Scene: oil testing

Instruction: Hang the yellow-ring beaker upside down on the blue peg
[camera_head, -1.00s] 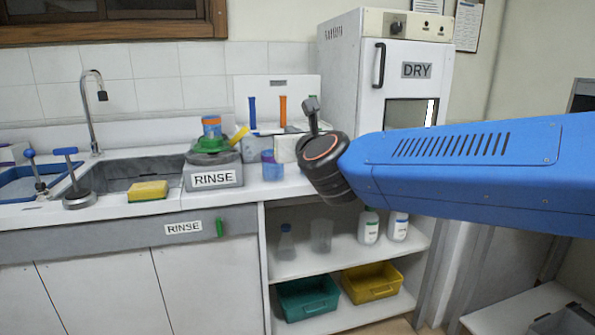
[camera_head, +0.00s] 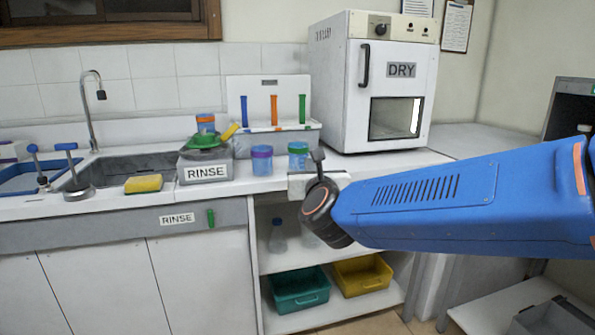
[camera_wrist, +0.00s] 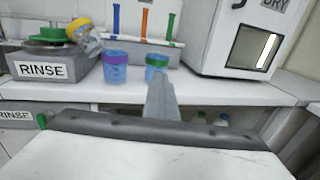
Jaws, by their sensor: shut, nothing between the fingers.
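The yellow-ring beaker (camera_wrist: 79,25) leans tilted at the right side of the rinse station in the wrist view. In the head view only its yellow ring (camera_head: 229,131) shows clearly. The blue peg (camera_head: 244,108) is the leftmost of three coloured pegs on the white rack behind the counter and looks empty; it also shows in the wrist view (camera_wrist: 116,18). My gripper (camera_wrist: 159,80) is shut and empty, apart from the beaker, at the counter's front, right of the rinse station. In the head view my wrist hides part of the counter edge.
A purple-ring beaker (camera_head: 262,160) and a green-ring beaker (camera_head: 298,155) stand on the counter before the rack. An orange-ring beaker (camera_head: 206,123) is at the rinse station (camera_head: 205,171). The drying oven (camera_head: 340,90) stands right. A sponge (camera_head: 143,184) lies left, by the sink.

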